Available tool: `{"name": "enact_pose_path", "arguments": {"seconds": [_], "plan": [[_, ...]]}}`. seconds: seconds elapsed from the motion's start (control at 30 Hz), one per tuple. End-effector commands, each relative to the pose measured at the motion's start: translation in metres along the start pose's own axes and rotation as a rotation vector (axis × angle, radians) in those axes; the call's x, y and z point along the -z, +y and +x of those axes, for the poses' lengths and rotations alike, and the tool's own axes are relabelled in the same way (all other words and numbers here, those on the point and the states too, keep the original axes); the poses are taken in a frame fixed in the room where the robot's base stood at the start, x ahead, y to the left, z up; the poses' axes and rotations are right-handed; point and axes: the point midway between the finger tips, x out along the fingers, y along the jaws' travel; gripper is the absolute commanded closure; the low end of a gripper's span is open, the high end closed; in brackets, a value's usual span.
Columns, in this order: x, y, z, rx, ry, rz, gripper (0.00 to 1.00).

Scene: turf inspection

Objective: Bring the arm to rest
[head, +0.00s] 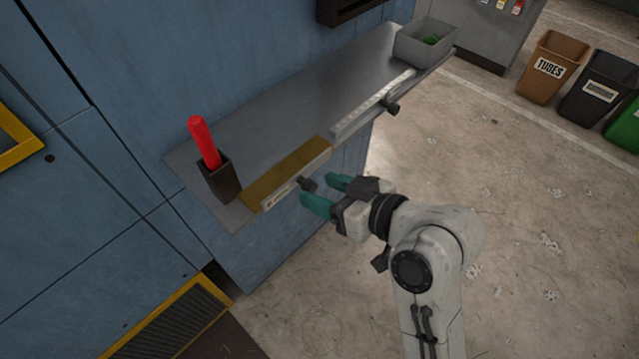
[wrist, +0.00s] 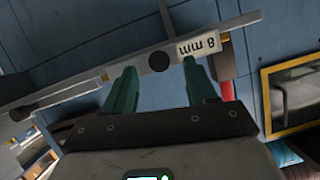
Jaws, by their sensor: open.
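My gripper (head: 322,190) has two green fingers and sits just off the front edge of the metal shelf, at the near end. It is open. A black knob (head: 308,184) sticks out from the shelf's front bar close to the fingertips. In the wrist view the fingers of my gripper (wrist: 159,72) stand apart, and the knob (wrist: 158,62) shows in the gap between their tips. Whether the fingers surround it or are just short of it, I cannot tell. Nothing is held. A white label (wrist: 198,46) reading "8 mm" is beside the knob.
The metal shelf (head: 275,115) runs along a blue wall (head: 130,60). It carries a dark holder (head: 220,182) with a red rod (head: 204,140), a brass-coloured strip (head: 290,170), and a grey bin (head: 422,45). A second knob (head: 391,107) protrudes farther along. Open floor lies right.

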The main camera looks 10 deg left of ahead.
Motion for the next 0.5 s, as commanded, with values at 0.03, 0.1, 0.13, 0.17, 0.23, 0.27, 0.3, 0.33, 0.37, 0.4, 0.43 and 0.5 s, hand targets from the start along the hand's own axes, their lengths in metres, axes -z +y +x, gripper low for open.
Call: {"name": "enact_pose_path", "arguments": {"seconds": [0.03,0.1,0.13,0.17,0.23,0.27,0.3,0.33,0.37,0.4,0.43,0.5], "plan": [[-0.001,0.001,-0.011,-0.004,0.002,0.001,0.43],[-0.001,0.002,-0.025,-0.004,0.003,0.001,0.43],[-0.001,0.001,-0.031,-0.004,0.004,0.000,0.43],[-0.001,0.002,-0.037,-0.004,0.003,0.000,0.43],[-0.001,0.002,-0.050,-0.004,0.003,0.001,0.43],[-0.001,0.002,-0.055,-0.004,0.003,0.001,0.43],[0.000,0.001,-0.061,-0.003,0.002,0.000,0.43],[0.000,0.002,-0.065,-0.003,0.003,0.001,0.43],[0.000,0.002,-0.069,-0.003,0.003,0.001,0.43],[0.000,0.002,-0.073,-0.003,0.003,0.001,0.43],[0.000,0.002,-0.076,-0.003,0.003,0.001,0.43],[0.000,0.001,-0.080,-0.001,0.001,0.001,0.43]]}}
